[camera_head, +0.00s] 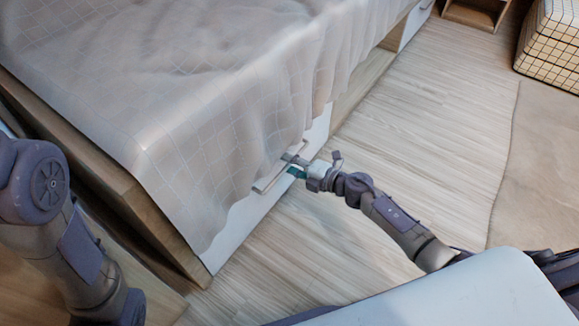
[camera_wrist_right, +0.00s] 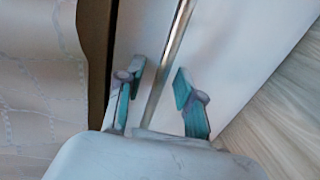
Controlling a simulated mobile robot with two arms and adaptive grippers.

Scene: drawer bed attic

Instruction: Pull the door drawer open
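The white drawer front (camera_head: 243,226) is in the side of the bed, partly covered by the hanging sheet. Its long bar handle (camera_head: 268,181) runs along it, and the handle (camera_wrist_right: 172,52) also shows in the right wrist view. My right gripper (camera_head: 294,163) is at the far end of the handle. In the right wrist view, the teal fingers of my right gripper (camera_wrist_right: 159,84) are apart, one on each side of the bar, with gaps visible. The drawer looks closed. My left arm is at the left edge of the head view; its gripper is out of view.
The bed's sheet (camera_head: 215,95) hangs down beside the handle. The bed's wooden frame (camera_head: 150,215) has a corner at the lower left. Bare wooden floor (camera_head: 420,125) lies in front of the drawer. A checkered box (camera_head: 550,45) and a rug (camera_head: 540,165) are on the right.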

